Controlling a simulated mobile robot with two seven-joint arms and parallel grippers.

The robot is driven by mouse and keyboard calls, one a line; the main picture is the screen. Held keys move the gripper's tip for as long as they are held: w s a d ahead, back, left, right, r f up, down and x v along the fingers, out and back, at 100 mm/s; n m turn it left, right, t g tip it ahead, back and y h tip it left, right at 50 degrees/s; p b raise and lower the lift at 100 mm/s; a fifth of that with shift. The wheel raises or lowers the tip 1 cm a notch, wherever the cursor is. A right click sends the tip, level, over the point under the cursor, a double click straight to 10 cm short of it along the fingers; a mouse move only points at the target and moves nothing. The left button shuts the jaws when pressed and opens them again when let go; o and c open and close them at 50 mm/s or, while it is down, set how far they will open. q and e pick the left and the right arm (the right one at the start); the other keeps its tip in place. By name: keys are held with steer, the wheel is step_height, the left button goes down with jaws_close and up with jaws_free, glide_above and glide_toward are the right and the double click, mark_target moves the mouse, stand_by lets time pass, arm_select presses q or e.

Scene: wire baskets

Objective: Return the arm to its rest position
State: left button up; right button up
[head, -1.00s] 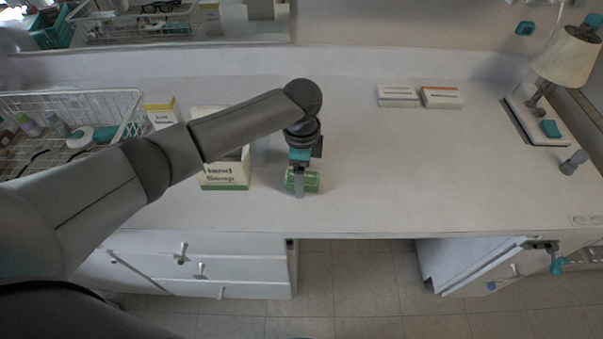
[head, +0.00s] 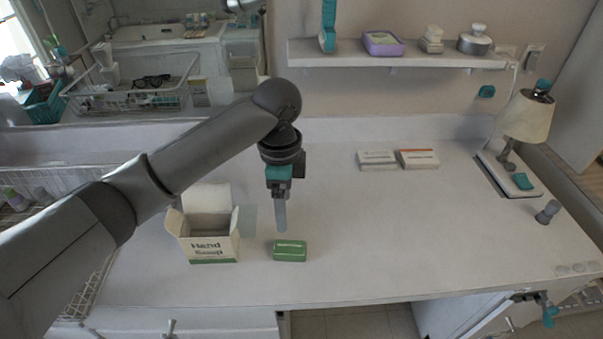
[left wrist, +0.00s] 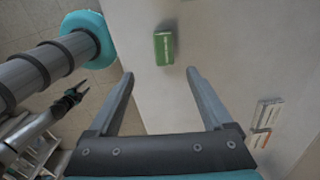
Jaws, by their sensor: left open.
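My left gripper (head: 281,215) hangs above the white counter (head: 360,220), fingers pointing down, open and empty. A green soap bar (head: 290,251) lies on the counter just in front of it, apart from the fingers. In the left wrist view the green bar (left wrist: 164,47) shows beyond the gap between my open left fingertips (left wrist: 160,73), with nothing between them. My right gripper (left wrist: 80,91) shows small at the left of that view, over the floor, its fingers apart.
An open hand soap box (head: 210,248) stands left of the green bar. Two small boxes (head: 377,158) (head: 418,158) lie further back. A lamp (head: 526,115) stands at the right. A wire basket (head: 95,290) is at the left. The counter's middle right is clear.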

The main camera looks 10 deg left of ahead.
arm_select(q)
steer(key=s+d+f+n+t+h, duration=0.25)
steer(key=s+d+f+n, duration=0.25)
steer(key=s+d+f, duration=0.35)
steer(key=s+a+f+n+t+y, duration=0.1)
steer(key=s+a+f+n+y, duration=0.15)
steer(key=s+a+n, duration=0.85)
steer(key=s+f+m+g+b, duration=0.1)
steer(key=s+f, duration=0.1)
steer(key=f, duration=0.9)
steer(key=s+f+m+b, duration=0.1)
steer(key=s+f, duration=0.1)
steer(key=f, duration=1)
steer(key=s+a+f+g+b, duration=0.1)
steer(key=s+a+f, duration=0.2)
steer(key=s+f, duration=1.2)
steer(key=shift+s+f, duration=0.3)
steer(key=shift+s, duration=0.1)
